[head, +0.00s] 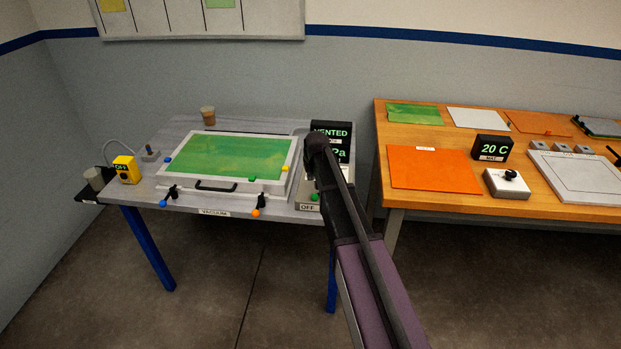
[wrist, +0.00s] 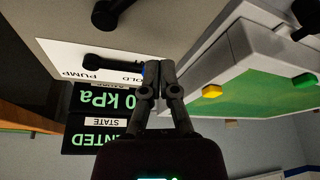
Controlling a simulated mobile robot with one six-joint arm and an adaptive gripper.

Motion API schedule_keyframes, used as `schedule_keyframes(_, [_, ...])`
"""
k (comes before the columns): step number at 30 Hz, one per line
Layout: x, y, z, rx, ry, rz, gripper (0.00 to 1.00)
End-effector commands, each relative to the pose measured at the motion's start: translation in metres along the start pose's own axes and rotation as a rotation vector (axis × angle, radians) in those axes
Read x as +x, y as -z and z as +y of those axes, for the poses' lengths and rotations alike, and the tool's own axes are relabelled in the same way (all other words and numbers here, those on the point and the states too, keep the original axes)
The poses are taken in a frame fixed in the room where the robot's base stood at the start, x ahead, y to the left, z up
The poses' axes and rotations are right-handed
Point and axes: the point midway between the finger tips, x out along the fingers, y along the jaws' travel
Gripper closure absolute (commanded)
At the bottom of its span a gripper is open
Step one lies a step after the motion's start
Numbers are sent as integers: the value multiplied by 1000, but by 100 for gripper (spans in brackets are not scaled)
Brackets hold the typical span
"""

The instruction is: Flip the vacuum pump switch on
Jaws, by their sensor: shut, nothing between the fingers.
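The black display (head: 330,131) reads VENTED. The orange bench (head: 395,145) stands right, beyond a gap.

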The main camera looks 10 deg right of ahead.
Motion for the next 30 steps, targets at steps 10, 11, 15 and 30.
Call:
schedule_keyframes(10, [20, -15, 0, 1, 0, 0, 100])
schedule_keyframes(11, [20, -18, 0, 1, 0, 0, 100])
schedule_keyframes(15, [17, -32, 0, 1, 0, 0, 100])
schedule_keyframes(30, [15, -40, 1, 1, 0, 0, 100])
